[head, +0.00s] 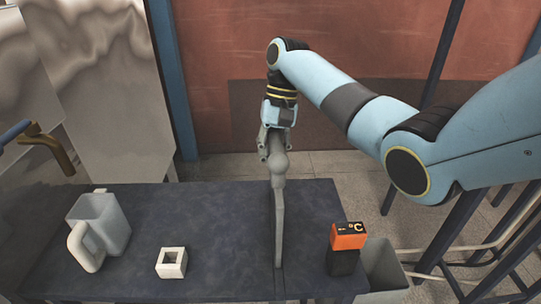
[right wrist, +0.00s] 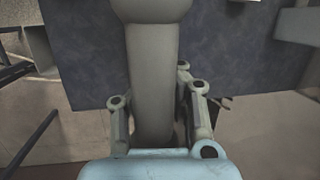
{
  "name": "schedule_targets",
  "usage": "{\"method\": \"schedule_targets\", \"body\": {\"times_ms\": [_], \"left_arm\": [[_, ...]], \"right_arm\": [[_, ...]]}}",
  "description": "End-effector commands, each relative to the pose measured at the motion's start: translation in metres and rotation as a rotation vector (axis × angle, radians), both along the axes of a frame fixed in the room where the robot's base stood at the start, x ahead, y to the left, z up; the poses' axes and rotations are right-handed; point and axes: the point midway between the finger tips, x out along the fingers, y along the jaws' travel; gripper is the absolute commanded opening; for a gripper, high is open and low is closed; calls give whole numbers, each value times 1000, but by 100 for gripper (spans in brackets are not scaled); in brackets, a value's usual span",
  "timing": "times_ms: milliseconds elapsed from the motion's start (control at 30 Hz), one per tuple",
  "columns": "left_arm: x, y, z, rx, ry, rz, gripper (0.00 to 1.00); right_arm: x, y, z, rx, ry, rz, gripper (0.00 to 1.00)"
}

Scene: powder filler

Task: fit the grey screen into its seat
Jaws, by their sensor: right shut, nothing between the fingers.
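A thin grey upright piece, which looks like the grey screen (head: 279,230), stands nearly edge-on on the dark table, with a rounded grey part at its top. In the right wrist view a broad grey column (right wrist: 152,65) runs through the middle, probably the same piece. My right gripper (head: 275,142) is at its top end, shut with nothing held. In the right wrist view its fingers (right wrist: 158,98) show on both sides of the column; whether they touch it I cannot tell. I cannot make out the seat. My left gripper is not in view.
On the dark table (head: 225,210), a grey jug (head: 110,222) and a white block with a square hole (head: 172,262) stand left. An orange and black device (head: 347,238) stands right, beside a grey bin (head: 388,268). My right arm spans the upper right.

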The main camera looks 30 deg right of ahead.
Motion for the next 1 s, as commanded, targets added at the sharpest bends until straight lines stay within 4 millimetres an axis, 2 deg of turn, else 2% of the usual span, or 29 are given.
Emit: {"method": "schedule_targets", "body": {"times_ms": [1000], "left_arm": [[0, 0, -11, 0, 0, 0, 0]], "right_arm": [[0, 0, -26, 0, 1, 0, 0]]}}
